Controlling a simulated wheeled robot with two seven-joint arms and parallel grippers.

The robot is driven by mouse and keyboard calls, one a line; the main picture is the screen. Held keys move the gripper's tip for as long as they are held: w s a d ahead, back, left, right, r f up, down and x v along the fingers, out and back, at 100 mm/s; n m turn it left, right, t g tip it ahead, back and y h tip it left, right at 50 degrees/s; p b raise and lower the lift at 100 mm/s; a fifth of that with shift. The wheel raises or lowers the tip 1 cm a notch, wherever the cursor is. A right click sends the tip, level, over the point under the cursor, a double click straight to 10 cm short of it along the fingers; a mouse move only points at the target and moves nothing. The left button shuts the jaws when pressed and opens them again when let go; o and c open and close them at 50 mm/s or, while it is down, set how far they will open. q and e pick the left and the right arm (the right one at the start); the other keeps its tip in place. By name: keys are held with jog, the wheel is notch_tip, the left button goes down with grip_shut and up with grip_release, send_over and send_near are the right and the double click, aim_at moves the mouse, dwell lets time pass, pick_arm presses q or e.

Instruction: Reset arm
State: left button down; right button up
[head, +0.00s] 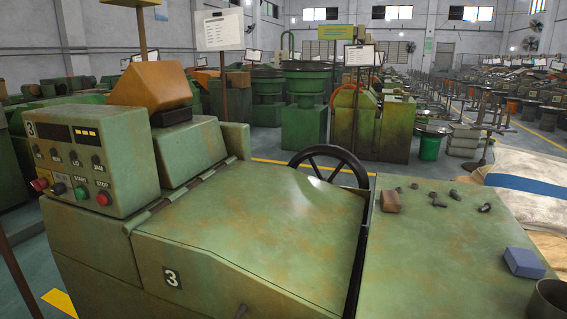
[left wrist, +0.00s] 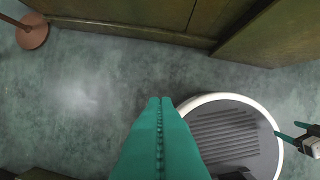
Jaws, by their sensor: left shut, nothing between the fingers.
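My left gripper (left wrist: 160,101) shows in the left wrist view. Its two teal fingers are pressed together with nothing between them, pointing over the bare floor. My right gripper (left wrist: 286,129) shows at the right edge of that view. Its teal fingers are spread apart and hold nothing visible. Neither gripper shows in the head view. The green heading machine number 3 (head: 255,225) stands close in front of me in the head view, with its sloped lid down. Its control panel (head: 90,150) with several buttons is at the left.
A black handwheel (head: 326,153) stands behind the lid. A green top at right bears a brown block (head: 390,201), several small metal parts, a blue block (head: 524,262) and a dark cup (head: 548,297). In the wrist view, a green cabinet (left wrist: 140,18) borders clear floor (left wrist: 85,100).

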pick_arm(q)
notch_tip(320, 180, down, 11)
jog(key=s+p, duration=0.1)
jog(key=s, duration=0.1)
jog(key=s+a+f+g+p, duration=0.2)
jog(key=s+a+f+p, duration=0.1)
jog(key=s+f, duration=1.4)
jog(key=shift+s, duration=0.15)
jog(key=shift+a, duration=0.1)
